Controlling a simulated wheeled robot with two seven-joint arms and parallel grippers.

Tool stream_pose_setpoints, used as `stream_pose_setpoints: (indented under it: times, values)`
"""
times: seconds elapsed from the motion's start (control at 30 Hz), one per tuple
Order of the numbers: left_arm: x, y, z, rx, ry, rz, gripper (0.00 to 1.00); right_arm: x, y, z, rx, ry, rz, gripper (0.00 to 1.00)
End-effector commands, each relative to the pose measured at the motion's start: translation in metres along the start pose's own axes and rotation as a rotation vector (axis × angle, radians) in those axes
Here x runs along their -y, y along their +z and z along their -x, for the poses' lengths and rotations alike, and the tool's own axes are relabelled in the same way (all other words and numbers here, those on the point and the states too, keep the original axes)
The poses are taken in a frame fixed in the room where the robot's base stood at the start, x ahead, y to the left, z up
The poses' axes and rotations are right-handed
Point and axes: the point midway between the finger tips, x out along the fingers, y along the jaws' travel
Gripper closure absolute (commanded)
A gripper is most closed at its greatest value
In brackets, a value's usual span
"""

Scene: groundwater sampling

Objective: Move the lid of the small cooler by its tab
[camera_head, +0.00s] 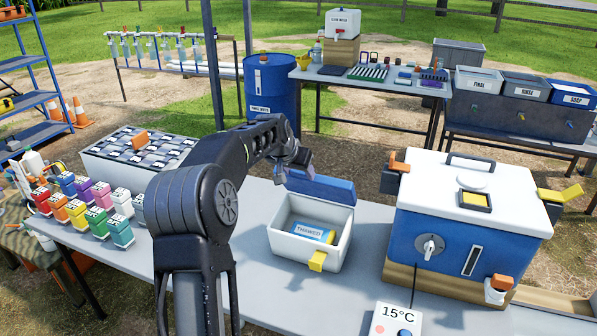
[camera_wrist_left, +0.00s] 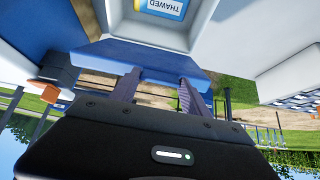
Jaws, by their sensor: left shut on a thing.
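The small cooler (camera_head: 338,236) is a white box on the grey table, with a yellow catch (camera_head: 317,262) on its front. Its blue lid (camera_head: 325,189) stands raised at the back, so the box is open. A blue pack marked THAWED (camera_head: 312,232) lies inside. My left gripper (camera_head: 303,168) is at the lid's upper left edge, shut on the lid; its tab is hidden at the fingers. In the left wrist view the fingers (camera_wrist_left: 158,92) reach the edge of the blue lid (camera_wrist_left: 135,55), with the pack (camera_wrist_left: 168,7) beyond. My right gripper is not in view.
A large blue cooler (camera_head: 411,235) with a white top stands close on the right. A rack of sample boxes (camera_head: 110,165) and several coloured bottles (camera_head: 95,220) are on the left. A 15°C display (camera_head: 397,316) is at the front. The table in front of the small cooler is clear.

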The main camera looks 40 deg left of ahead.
Motion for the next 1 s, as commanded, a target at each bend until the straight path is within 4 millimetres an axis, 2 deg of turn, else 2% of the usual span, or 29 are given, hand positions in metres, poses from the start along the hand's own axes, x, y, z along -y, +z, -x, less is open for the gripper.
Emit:
stream_pose_setpoints:
  times: [0.7,0.73,1.0]
  values:
    - [0.0009,-0.0009,0.0011,-0.002,-0.001,0.002,1.0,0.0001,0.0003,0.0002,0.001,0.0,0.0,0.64]
    - [0.0009,-0.0009,0.0011,-0.002,-0.001,0.002,0.43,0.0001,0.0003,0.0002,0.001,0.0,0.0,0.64]
    - [0.0006,0.0,0.0004,0.0,-0.001,0.001,0.24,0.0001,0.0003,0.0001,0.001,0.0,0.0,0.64]
